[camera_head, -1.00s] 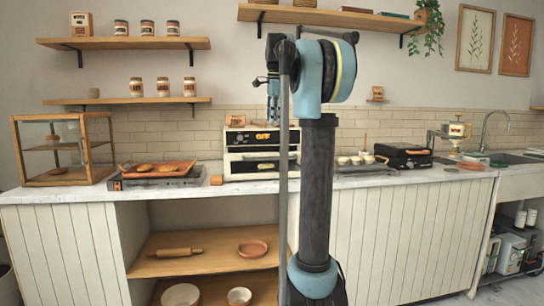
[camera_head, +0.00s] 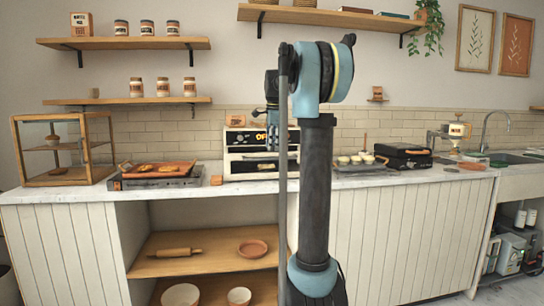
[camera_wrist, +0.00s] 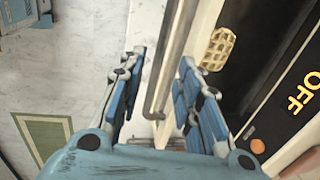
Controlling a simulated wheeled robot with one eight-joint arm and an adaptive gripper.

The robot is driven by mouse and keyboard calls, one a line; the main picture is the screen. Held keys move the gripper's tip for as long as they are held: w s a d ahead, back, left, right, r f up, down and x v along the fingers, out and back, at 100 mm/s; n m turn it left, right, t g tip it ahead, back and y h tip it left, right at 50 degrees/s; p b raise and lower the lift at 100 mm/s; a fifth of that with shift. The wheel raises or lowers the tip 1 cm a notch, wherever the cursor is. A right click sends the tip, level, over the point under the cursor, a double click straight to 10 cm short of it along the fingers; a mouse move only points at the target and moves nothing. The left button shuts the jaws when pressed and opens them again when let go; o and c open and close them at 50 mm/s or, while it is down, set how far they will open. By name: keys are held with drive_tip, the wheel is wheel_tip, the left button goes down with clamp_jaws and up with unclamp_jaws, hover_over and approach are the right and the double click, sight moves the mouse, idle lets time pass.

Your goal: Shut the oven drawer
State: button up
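The oven (camera_head: 236,165), white with a dark front and a lit OFF display, stands on the counter in the head view. My gripper (camera_head: 272,140) is in front of it and hides part of its front. In the wrist view the fingers of my gripper (camera_wrist: 160,65) are spread apart, with a metal handle bar (camera_wrist: 172,60) running between them; I cannot tell whether they touch it. A white drawer front (camera_wrist: 194,45) is beside the bar, and a waffle (camera_wrist: 220,48) shows behind it, by the dark OFF panel. How far the drawer is out is hard to tell.
A tray of baked goods (camera_head: 160,170) is left of the oven, with a glass-sided case (camera_head: 62,178) beyond it. A tray with small cups (camera_head: 362,168) and a black grill (camera_head: 404,157) are to the right. Shelves (camera_head: 130,43) hang above.

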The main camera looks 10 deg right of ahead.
drive_tip(key=shift+w+f, duration=0.25)
drive_tip(key=shift+f, duration=0.95)
drive_tip(key=shift+w+f, duration=0.2)
drive_tip(key=shift+f, duration=0.95)
clamp_jaws()
